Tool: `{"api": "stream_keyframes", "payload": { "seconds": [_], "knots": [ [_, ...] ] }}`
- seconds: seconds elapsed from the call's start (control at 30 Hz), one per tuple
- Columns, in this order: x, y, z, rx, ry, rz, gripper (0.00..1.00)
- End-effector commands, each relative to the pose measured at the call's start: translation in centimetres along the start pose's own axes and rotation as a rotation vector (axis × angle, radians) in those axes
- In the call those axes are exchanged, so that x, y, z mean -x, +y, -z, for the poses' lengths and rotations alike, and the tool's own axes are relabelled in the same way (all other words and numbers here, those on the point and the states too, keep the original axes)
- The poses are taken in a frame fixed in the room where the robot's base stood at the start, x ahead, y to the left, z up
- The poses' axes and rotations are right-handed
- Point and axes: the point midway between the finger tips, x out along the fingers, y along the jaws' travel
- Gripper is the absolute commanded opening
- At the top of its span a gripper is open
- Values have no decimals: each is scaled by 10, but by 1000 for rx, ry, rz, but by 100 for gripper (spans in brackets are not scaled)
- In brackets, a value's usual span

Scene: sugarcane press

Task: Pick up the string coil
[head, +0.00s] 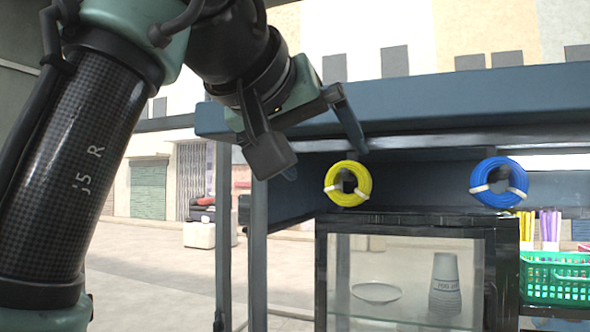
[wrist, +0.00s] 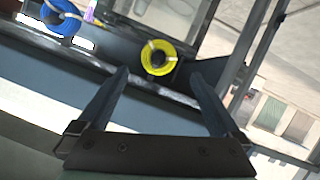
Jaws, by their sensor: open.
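My gripper (head: 328,164) is open and empty, up and to the left of the yellow coil. In the wrist view, the yellow coil (wrist: 148,64) shows just beyond the gap between the fingertips (wrist: 160,74), apart from them. The blue coil (wrist: 62,27) is at the upper left there. How far the fingers are from the yellow coil is hard to tell.
A glass cabinet (head: 335,270) with a plate (head: 376,292) and stacked cups (head: 444,285) stands below the coils. A green basket (head: 556,279) is at the right. A blue-grey beam (head: 460,105) runs above the coils; metal posts (head: 258,250) stand to the left.

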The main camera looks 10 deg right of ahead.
Motion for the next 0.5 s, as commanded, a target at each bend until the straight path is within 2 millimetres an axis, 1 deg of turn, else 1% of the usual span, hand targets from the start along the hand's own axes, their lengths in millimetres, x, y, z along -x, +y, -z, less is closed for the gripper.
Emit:
{"api": "stream_keyframes", "payload": {
  "seconds": [0.1,0.2,0.3,0.5],
  "knots": [
    [-24,1,3,1,-3,-1,100],
    [-42,2,2,0,-3,-1,100],
    [-56,1,3,-1,0,0,100],
    [-68,1,3,-2,2,-1,100]
  ]
}}
